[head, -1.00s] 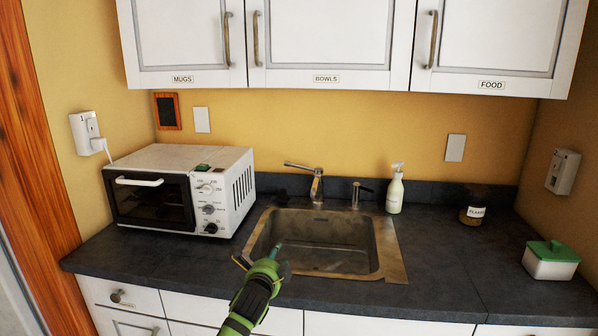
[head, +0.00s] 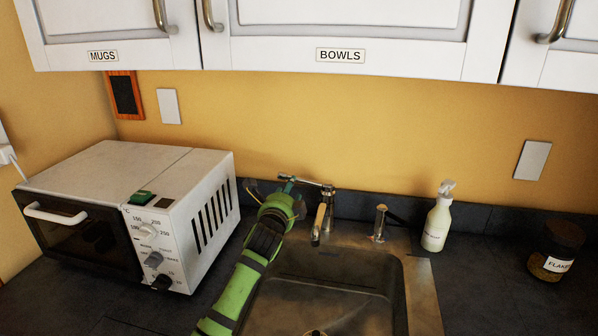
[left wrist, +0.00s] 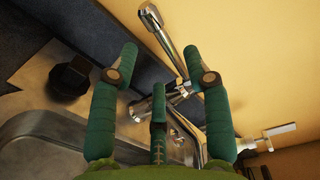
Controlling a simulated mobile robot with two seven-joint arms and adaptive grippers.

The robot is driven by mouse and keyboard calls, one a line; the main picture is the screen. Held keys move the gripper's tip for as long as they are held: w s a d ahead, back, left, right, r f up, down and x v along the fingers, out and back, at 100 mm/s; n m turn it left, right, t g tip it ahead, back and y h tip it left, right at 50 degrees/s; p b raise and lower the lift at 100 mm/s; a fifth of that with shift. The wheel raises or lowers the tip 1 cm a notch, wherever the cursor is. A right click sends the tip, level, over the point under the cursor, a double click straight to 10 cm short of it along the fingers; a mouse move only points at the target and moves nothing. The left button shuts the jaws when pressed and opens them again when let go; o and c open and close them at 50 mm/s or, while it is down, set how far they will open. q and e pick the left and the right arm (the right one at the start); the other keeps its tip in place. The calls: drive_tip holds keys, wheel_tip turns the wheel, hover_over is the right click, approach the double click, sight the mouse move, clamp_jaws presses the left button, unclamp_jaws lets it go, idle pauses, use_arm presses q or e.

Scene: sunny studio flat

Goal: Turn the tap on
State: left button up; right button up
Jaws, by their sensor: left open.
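The chrome tap (head: 325,212) stands at the back edge of the sink (head: 425,285), and a long chrome arm reaches left from its top. My left gripper (head: 280,187) is open just left of the tap body, over the back left of the sink, and hides part of the tap arm. In the left wrist view, the tap (left wrist: 168,38) shows beyond and between the spread green fingers of my left gripper (left wrist: 158,62); I cannot tell whether they touch it. No water stream shows. My right gripper is not in view.
A white toaster oven (head: 165,170) stands close left of my left arm. A short fitting (head: 380,222) and a soap bottle (head: 437,222) stand right of the tap. A jar of flakes (head: 553,255) is farther right. Wall cupboards (head: 340,25) hang above.

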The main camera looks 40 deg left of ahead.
sight(306, 181)
use_arm(q)
drive_tip(key=p+x, duration=0.1)
drive_tip(key=x, duration=0.4)
drive_tip(key=shift+w+a+r, duration=0.15)
drive_tip(key=shift+w+r, duration=0.05)
drive_tip(key=shift+w, duration=0.15)
drive_tip(key=shift+w+a, duration=0.15)
drive_tip(key=shift+w, duration=0.1)
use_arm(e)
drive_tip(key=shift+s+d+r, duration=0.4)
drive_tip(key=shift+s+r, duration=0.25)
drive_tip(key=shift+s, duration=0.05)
use_arm(q)
clamp_jaws()
drive_tip(key=shift+r, duration=0.1)
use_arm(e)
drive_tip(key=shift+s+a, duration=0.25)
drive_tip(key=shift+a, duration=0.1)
